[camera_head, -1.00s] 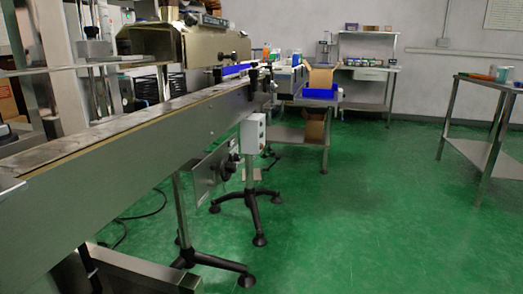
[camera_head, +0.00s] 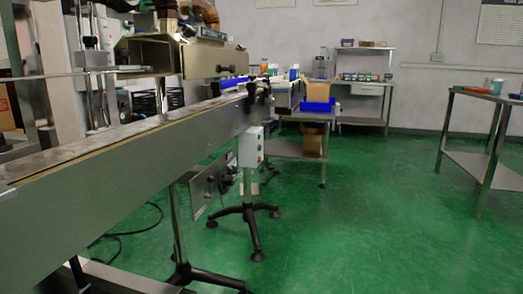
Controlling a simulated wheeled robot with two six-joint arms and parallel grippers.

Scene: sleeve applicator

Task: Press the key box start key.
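A small light-grey box (camera_head: 251,147) with a few buttons on its right-hand face is fixed under the conveyor, on a stand with a black splayed foot. It looks like the key box, but the single keys are too small to tell apart. Neither of my grippers shows in the head view.
The long metal conveyor (camera_head: 130,160) fills the left side. Black stand feet (camera_head: 248,212) stick out onto the green floor. A steel table (camera_head: 300,150) with a blue bin (camera_head: 318,107) stands behind. Another table (camera_head: 485,165) is at the right. The floor (camera_head: 370,220) between is open.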

